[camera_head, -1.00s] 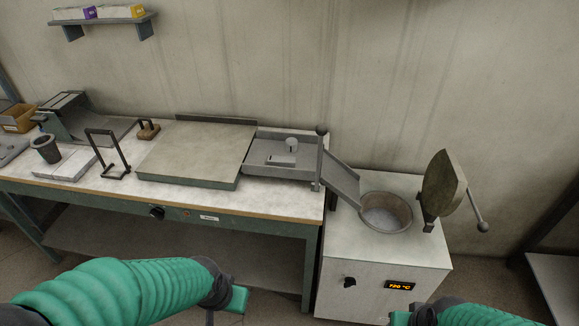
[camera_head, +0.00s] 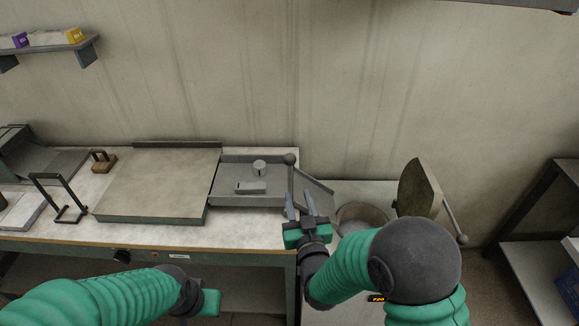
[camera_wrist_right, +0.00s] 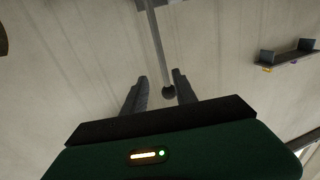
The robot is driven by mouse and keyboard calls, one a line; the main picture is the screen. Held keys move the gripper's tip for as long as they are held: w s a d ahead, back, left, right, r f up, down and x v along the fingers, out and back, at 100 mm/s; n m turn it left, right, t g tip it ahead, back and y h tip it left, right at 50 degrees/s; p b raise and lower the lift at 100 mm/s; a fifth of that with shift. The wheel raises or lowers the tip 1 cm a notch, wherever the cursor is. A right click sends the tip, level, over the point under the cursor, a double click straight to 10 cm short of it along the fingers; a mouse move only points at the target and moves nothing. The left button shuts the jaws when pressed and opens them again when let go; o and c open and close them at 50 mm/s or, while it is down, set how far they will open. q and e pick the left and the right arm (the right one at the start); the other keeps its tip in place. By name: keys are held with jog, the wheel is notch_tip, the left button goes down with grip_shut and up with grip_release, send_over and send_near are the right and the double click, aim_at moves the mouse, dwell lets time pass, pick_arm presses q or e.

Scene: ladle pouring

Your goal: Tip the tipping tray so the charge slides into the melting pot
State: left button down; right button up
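The grey tipping tray (camera_head: 228,198) lies flat at the bench's right end. On it are a small cylinder (camera_head: 260,168) and a flat block (camera_head: 251,187), the charge. A lever with a ball knob (camera_head: 289,159) stands at its right side. A chute (camera_head: 316,191) slopes from there to the melting pot (camera_head: 358,211), partly hidden by my right arm. My right gripper (camera_head: 300,198) is open, just below the knob in the head view. In the right wrist view the knob (camera_wrist_right: 168,92) shows between its fingers, not gripped. My left gripper (camera_head: 209,302) is low before the bench, fingers unclear.
The pot's round lid (camera_head: 416,187) stands raised, with a ball-ended handle (camera_head: 462,240). A large flat plate (camera_head: 158,183) lies left of the tray. A black frame stand (camera_head: 58,197) is farther left. A shelf (camera_head: 542,225) stands at right.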

aim_at(289, 170)
jog(key=w+a+p, duration=0.1)
jog(key=w+a, duration=0.2)
jog(key=w, duration=0.8)
jog(key=shift+w+p, duration=0.3)
jog(key=shift+d+f, duration=0.15)
jog(key=shift+d, duration=0.05)
jog(key=shift+c, duration=0.3)
jog(key=shift+a, duration=0.25)
grip_shut()
jog(key=shift+d, duration=0.1)
